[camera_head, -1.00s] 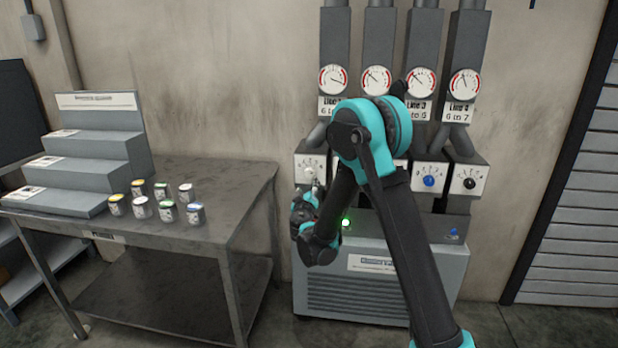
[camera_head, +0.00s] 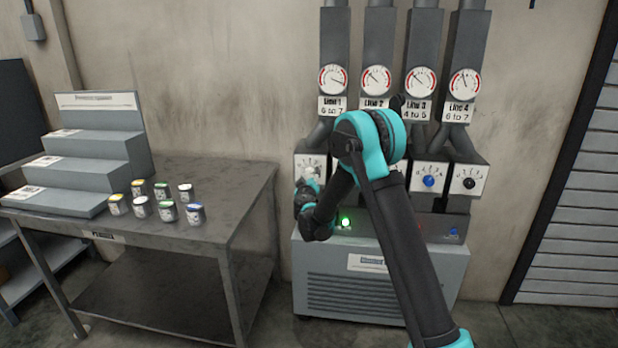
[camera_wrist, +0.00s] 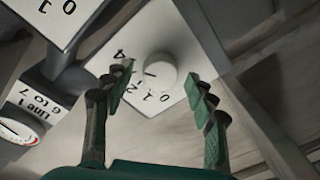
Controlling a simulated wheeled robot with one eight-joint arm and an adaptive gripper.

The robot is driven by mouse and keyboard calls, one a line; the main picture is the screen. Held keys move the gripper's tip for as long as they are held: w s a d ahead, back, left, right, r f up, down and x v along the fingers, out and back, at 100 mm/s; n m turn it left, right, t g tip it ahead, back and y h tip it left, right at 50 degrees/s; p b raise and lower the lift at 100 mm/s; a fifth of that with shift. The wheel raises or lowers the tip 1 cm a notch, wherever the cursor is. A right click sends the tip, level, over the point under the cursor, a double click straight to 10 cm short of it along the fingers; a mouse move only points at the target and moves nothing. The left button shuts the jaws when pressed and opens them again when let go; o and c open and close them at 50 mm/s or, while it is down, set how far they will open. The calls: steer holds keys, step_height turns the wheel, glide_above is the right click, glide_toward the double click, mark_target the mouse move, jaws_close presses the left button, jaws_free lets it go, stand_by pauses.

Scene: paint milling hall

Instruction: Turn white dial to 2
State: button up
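The white dial (camera_wrist: 160,70) is a round knob on a white scale plate (camera_wrist: 150,30), with the numerals 0, 1, 2 and 4 readable around it in the wrist view. A short dark mark shows near its edge, but I cannot tell exactly which numeral it points to. In the head view the white dial (camera_head: 311,170) is small and partly covered by my wrist. My gripper (camera_wrist: 159,76) is open, with one green-padded finger on each side of the dial. Gaps show between the fingers and the knob; I cannot tell the remaining depth.
To the right are a blue dial (camera_head: 429,181) and a black dial (camera_head: 469,183); my arm hides another panel. Gauges (camera_head: 333,79) sit above. A grey cabinet (camera_head: 330,275) stands below. A metal table (camera_head: 240,190) with several small cans (camera_head: 167,212) is at left.

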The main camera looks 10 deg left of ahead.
steer(key=c, duration=1.1)
steer(key=shift+o, duration=0.2)
steer(key=shift+n, duration=0.4)
steer(key=n, duration=0.5)
steer(key=shift+g, duration=0.3)
steer(key=n+h, duration=0.1)
steer(key=n, duration=0.4)
steer(key=shift+a, duration=0.15)
steer(key=shift+n, duration=0.4)
steer(key=o, duration=1.2)
steer(key=shift+c, duration=0.2)
